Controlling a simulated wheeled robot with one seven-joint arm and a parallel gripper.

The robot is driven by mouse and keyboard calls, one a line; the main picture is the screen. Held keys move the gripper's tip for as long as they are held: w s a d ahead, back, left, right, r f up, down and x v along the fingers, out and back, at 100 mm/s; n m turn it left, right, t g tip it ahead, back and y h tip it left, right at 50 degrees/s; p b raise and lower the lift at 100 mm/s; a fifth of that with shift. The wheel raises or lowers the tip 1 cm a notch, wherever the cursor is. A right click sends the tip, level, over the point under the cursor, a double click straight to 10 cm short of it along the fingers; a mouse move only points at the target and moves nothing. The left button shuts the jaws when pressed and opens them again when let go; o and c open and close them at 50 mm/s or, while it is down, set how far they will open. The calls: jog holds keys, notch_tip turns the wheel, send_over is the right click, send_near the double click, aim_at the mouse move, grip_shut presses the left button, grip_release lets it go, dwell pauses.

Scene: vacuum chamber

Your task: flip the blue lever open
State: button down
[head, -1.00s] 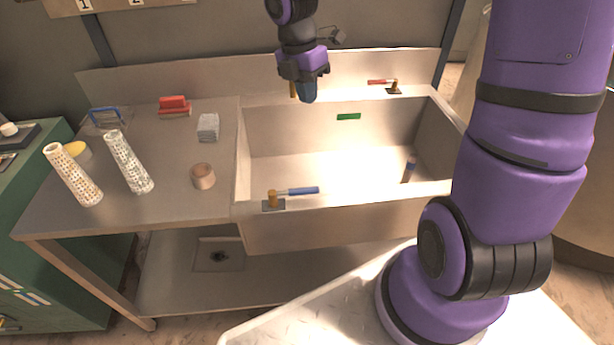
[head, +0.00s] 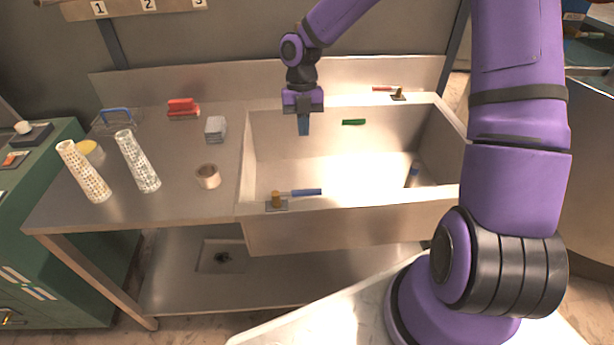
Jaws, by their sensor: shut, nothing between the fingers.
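The blue lever (head: 305,192) lies on the front rim of the sink basin, pointing right from its brass-coloured pivot (head: 276,199) on a small plate. My gripper (head: 303,130) points straight down over the basin, behind and above the blue lever and apart from it. Its fingers are shut with nothing between them.
A red lever (head: 384,89) sits on the back rim at the right. A green bar (head: 353,122) is on the basin's back wall, and a blue-topped item (head: 412,174) stands inside at the right. White perforated tubes (head: 138,162) and a tape roll (head: 208,176) occupy the left counter.

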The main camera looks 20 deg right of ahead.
aim_at(296, 196)
jog(key=shift+f, duration=0.1)
jog(key=shift+s+a+f, duration=0.35)
jog(key=shift+s+f, duration=0.75)
jog(key=shift+f, duration=0.6)
jog(key=shift+s+a+f, duration=0.35)
jog(key=shift+s+f, duration=0.75)
jog(key=shift+f, duration=0.55)
jog(key=shift+s+a+f, duration=0.35)
jog(key=shift+s+f, duration=0.75)
jog(key=shift+f, duration=0.6)
